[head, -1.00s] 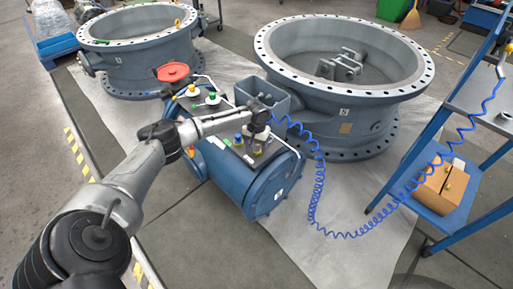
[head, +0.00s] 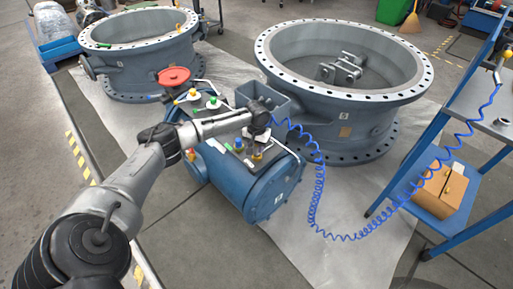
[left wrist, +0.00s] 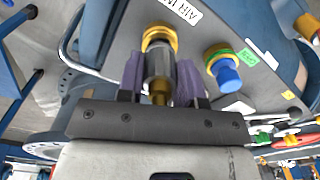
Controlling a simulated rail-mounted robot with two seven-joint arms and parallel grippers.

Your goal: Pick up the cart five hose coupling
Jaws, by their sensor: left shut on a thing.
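My left gripper (head: 257,150) reaches down onto the top of the blue cart tank (head: 230,185) in the head view. In the left wrist view, its purple-padded fingers (left wrist: 161,82) are shut on the hose coupling (left wrist: 159,62), a silver cylinder with brass ends. The coupling stands at a brass ring on the grey panel (left wrist: 205,35), beside the "AIR IN" label. I cannot tell whether it is still seated there. In the head view the coupling is mostly hidden by the gripper. My right gripper is not in view.
A blue cap with a green and yellow collar (left wrist: 223,67) sits close right of the fingers. A coiled blue hose (head: 318,190) runs from near the grey box to the blue shelf cart (head: 450,195) at right. Large grey valves (head: 345,115) stand behind.

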